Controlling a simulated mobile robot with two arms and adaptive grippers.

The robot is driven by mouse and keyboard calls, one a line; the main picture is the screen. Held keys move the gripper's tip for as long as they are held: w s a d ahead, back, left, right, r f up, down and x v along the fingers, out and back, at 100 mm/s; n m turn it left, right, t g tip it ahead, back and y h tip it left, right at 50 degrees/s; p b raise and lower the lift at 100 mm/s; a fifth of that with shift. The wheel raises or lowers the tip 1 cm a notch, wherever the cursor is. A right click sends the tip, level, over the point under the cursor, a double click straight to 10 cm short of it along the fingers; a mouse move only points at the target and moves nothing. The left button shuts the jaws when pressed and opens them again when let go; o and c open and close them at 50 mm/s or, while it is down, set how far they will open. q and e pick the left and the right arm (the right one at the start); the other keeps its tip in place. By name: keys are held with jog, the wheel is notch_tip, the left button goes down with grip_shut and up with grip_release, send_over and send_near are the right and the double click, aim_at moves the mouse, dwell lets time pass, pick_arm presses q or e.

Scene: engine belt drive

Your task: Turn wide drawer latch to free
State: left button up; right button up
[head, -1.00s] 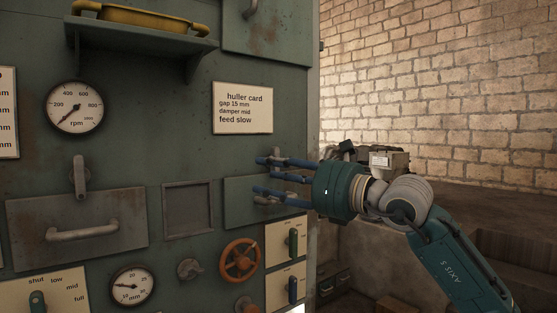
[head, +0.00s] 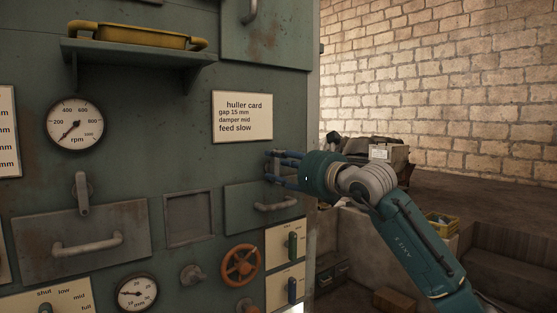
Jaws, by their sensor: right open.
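The wide drawer (head: 120,228) is at the left of the grey-green machine front, with a curved bar handle (head: 88,243). Its grey latch (head: 82,192) hangs upright above the drawer, its lower end overlapping the drawer's top edge. My right gripper (head: 275,166) is open, far to the right of that latch. Its blue fingers are close to the panel, above a narrower drawer (head: 238,208), near a small grey part mostly hidden by them. I cannot tell whether they touch it. My left gripper is out of view.
A shelf (head: 140,49) with a yellow-handled tray juts out at the upper left. A dial gauge (head: 75,124), a recessed panel (head: 188,218) and an orange handwheel (head: 240,264) surround the drawers.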

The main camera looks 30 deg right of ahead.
jog(key=shift+w, duration=0.15)
grip_shut()
